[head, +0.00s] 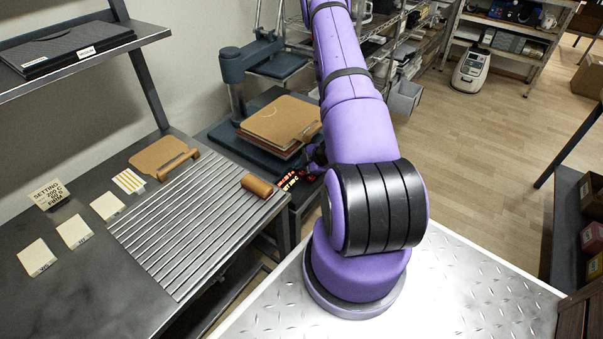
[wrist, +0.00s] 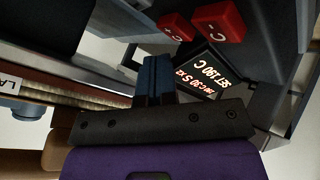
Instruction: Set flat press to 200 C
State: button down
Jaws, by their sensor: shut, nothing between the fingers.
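The flat press (head: 232,85) stands behind the slatted rack in the head view, its swing arm turned aside and tan boards (head: 280,122) stacked on its base. Its lit display (head: 291,180) is small there. In the wrist view the display (wrist: 207,80) reads SET 190 C, with a second line that is partly unclear. Two red buttons marked with C, one on the left (wrist: 175,28) and a larger one on the right (wrist: 220,22), sit above the display. My gripper (wrist: 157,65) is shut and empty, its blue fingertips below the left button; contact cannot be told. My arm mostly hides the gripper in the head view.
A setting card (head: 49,194) stands on the left bench, seeming to read 200 C and FIRM. Pale tiles (head: 74,231), a slatted rack (head: 185,220) and a brown roller (head: 257,185) are near it. A shelf (head: 75,58) overhangs the bench.

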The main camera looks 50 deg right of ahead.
jog(key=shift+f, duration=0.1)
dwell(0.5)
jog(key=shift+f, duration=0.25)
jog(key=shift+s+f, duration=0.15)
jog(key=shift+f, duration=0.15)
dwell(0.5)
jog(key=shift+f, duration=0.15)
jog(key=shift+w+f, duration=0.2)
jog(key=shift+f, duration=0.05)
jog(key=shift+r, duration=0.2)
jog(key=shift+a+r, duration=0.15)
jog(key=shift+r, duration=0.35)
jog(key=shift+a+r, duration=0.15)
jog(key=shift+r, duration=0.35)
